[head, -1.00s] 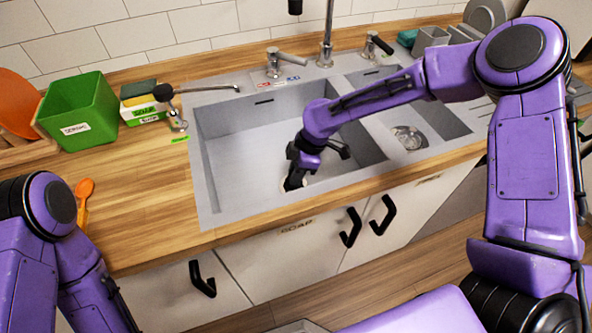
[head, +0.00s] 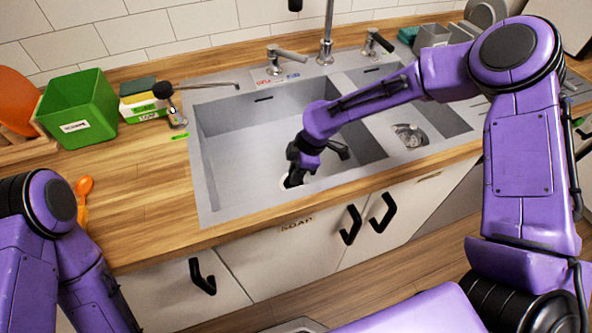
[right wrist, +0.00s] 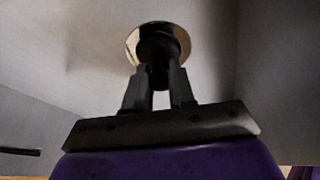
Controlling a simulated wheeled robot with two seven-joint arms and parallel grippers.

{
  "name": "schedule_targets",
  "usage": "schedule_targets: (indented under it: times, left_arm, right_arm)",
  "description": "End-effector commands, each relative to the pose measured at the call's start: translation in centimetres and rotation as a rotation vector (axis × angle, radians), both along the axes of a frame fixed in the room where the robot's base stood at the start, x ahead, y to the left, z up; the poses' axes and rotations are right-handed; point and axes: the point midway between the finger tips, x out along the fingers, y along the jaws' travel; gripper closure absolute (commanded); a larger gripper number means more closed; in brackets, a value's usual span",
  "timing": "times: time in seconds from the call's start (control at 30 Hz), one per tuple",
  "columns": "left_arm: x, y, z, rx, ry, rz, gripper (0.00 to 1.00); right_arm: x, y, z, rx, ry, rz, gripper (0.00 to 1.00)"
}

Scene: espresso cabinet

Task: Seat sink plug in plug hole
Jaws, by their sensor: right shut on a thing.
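My right gripper (head: 292,180) reaches down into the large left basin of the sink (head: 230,165), close to its floor near the front wall. In the right wrist view its two fingers (right wrist: 160,78) are shut on a dark round plug (right wrist: 158,45). The plug is in front of the round metal-rimmed plug hole (right wrist: 133,42) and covers much of it. I cannot tell whether the plug touches the hole or is held just above it. In the head view the gripper hides the plug and most of the hole. My left gripper is out of view; only its arm shows.
A smaller basin with a drain strainer (head: 410,135) lies to the right. Taps (head: 327,50) stand behind the sink. A green bin (head: 76,108), a soap holder (head: 143,105) and an orange spoon (head: 84,189) are on the left counter. The big basin's left part is clear.

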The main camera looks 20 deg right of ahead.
Motion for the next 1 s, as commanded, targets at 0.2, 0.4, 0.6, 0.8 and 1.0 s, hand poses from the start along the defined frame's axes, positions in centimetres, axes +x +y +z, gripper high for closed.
schedule_targets:
  times: [0.2, 0.4, 0.6, 0.8, 1.0]
  left_arm:
    - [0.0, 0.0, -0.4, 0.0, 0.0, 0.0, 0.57]
    - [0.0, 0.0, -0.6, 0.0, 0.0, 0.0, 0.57]
    - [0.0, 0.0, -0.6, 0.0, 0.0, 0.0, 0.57]
    - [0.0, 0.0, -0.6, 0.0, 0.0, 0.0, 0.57]
    - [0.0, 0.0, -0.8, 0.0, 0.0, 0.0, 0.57]
  right_arm:
    - [0.0, 0.0, -0.6, 0.0, 0.0, 0.0, 1.0]
    - [0.0, 0.0, -1.1, -0.001, 0.001, 0.0, 1.0]
    - [0.0, 0.0, -1.2, -0.001, 0.001, 0.0, 0.46]
    - [0.0, 0.0, -1.2, -0.001, 0.001, 0.0, 0.46]
    - [0.0, -0.6, 0.6, 0.0, -0.004, -0.001, 0.46]
